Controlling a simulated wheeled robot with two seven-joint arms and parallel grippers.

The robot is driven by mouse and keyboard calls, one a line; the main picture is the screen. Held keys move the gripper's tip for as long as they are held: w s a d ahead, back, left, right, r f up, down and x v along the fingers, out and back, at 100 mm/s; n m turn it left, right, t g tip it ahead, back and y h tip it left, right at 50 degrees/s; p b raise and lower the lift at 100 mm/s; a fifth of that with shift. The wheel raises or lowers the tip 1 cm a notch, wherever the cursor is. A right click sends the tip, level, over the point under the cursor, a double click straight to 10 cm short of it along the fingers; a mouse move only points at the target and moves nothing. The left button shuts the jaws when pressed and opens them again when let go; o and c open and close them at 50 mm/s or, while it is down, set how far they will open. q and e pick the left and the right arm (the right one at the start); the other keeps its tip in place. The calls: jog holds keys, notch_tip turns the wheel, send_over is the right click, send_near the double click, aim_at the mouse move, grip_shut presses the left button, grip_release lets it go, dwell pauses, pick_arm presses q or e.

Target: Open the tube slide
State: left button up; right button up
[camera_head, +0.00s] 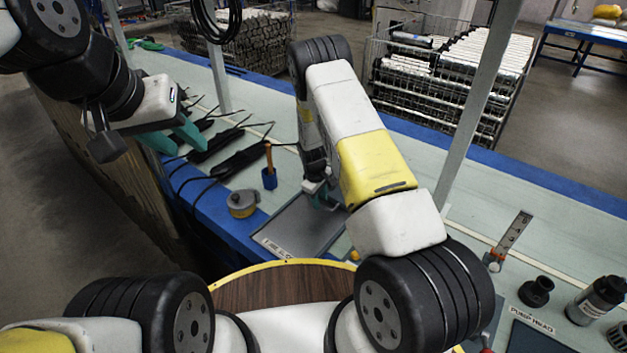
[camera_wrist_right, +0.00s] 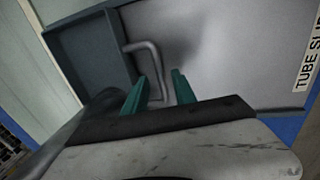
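The tube slide (camera_head: 300,229) is a flat grey panel on the bench, with a "TUBE SLI…" label at its near edge. In the right wrist view its grey surface (camera_wrist_right: 230,55) fills much of the picture, with a bent metal handle (camera_wrist_right: 145,47) on it. My right gripper (camera_head: 322,199) is over the slide's far right part. Its teal fingers (camera_wrist_right: 159,77) are apart, with the handle's lower leg showing between them; I cannot tell whether they touch it. My left gripper (camera_head: 177,131) is raised at the left with its teal fingers apart and nothing between them.
A grey and yellow round part (camera_head: 242,204), a blue holder (camera_head: 269,180) with an orange-handled tool, and black tools with cables (camera_head: 240,160) lie left of the slide. An upright post (camera_head: 478,100) stands right of my right arm. Black fittings (camera_head: 536,291) stand at the right.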

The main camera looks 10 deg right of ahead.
jog(key=shift+f, duration=0.2)
grip_shut()
dwell(1.3)
